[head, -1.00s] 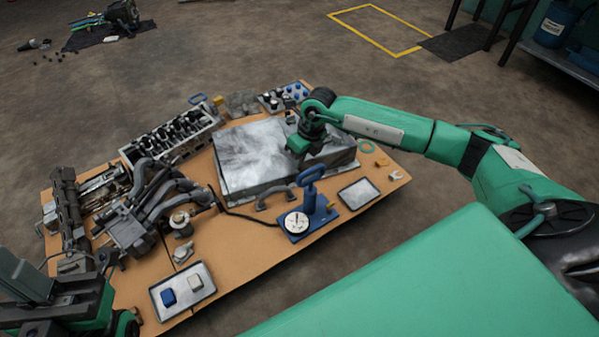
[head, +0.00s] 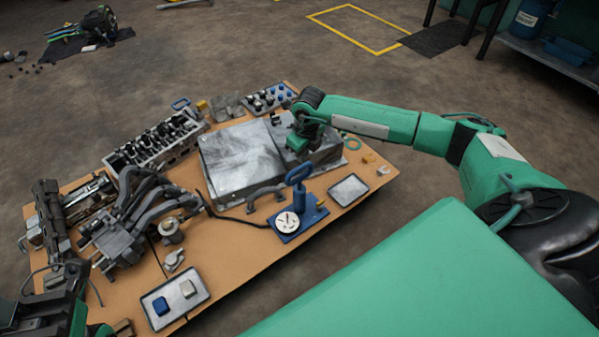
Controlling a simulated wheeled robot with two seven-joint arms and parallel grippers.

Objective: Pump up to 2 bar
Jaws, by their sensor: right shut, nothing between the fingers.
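The blue hand pump (head: 317,212) stands upright near the front edge of the workbench, with its blue loop handle (head: 299,176) on top. A round white gauge (head: 287,222) faces up on its base; its dark needle is too small to read. A dark hose runs left from the pump. My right gripper (head: 294,150) points down just behind the handle in the picture, over the grey metal box; it is shut and empty, apart from the handle. My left gripper (head: 62,308) is partly cut off at the lower left, its fingers unclear.
The workbench (head: 232,262) carries the large grey metal box (head: 236,160), a cylinder head (head: 153,145) and a dark manifold (head: 130,225). A tray with blue and white blocks (head: 175,298) is front left. An empty tray (head: 348,190) lies right of the pump.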

